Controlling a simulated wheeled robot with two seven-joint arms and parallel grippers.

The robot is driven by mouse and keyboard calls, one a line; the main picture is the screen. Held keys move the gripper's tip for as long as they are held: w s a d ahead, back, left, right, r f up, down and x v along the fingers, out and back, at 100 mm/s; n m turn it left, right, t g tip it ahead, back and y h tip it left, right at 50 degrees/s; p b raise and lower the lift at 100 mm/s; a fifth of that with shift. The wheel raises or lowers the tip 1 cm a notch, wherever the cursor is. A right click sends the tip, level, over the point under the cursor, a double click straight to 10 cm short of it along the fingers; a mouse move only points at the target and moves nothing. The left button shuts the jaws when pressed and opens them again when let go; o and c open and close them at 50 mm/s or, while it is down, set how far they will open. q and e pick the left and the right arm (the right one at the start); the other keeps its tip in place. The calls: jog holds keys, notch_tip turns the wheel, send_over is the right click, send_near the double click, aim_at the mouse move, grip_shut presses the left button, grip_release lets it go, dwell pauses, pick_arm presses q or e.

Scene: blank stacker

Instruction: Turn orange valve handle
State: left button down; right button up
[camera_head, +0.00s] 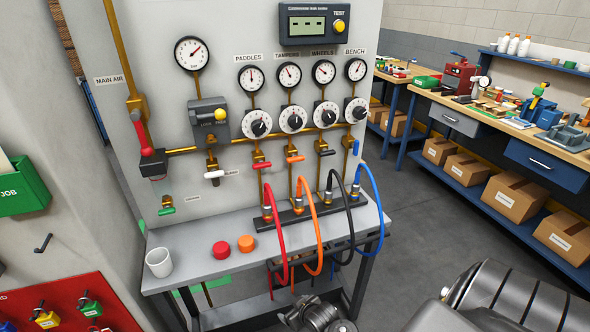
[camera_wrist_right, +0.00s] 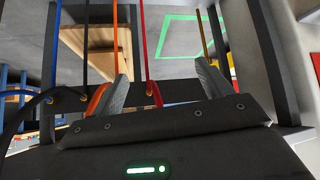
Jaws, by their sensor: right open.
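The orange valve handle (camera_head: 295,159) is a small crosswise lever on the wall panel. It sits under the second dial, between the red handle (camera_head: 262,165) and a black handle (camera_head: 327,152). My right gripper (camera_head: 315,315) shows only in part at the bottom edge of the head view, low in front of the bench and well below the orange handle. In the right wrist view my right gripper (camera_wrist_right: 162,78) has its two grey fingers wide apart. The orange hose (camera_wrist_right: 97,100) passes beside one finger, and the red hose (camera_wrist_right: 149,60) shows between the fingers. My left gripper is out of view.
Red, orange, black and blue hoses loop over the front of the grey bench (camera_head: 190,262). A white cup (camera_head: 159,262), a red cap (camera_head: 221,250) and an orange cap (camera_head: 246,244) stand on its left part. A workbench with cardboard boxes (camera_head: 513,197) stands at right.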

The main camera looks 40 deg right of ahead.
jog(key=w+d+r+t+h+p, duration=0.1)
jog(key=w+d+r, duration=0.15)
jog(key=r, duration=0.75)
jog(key=w+d+r+t+p, duration=0.2)
jog(key=w+r, duration=0.1)
jog(key=r, duration=0.6)
jog(key=m+t+h, duration=0.4)
jog(key=t, duration=0.1)
send_near(297, 160)
pick_arm(q)
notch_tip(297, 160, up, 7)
jog(key=p, duration=0.3)
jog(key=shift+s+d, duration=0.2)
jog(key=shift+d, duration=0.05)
pick_arm(e)
jog(key=x, duration=1.1)
jog(key=shift+r, duration=0.1)
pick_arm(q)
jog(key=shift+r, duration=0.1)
pick_arm(e)
jog(key=shift+c, duration=0.2)
jog(key=c, duration=0.9)
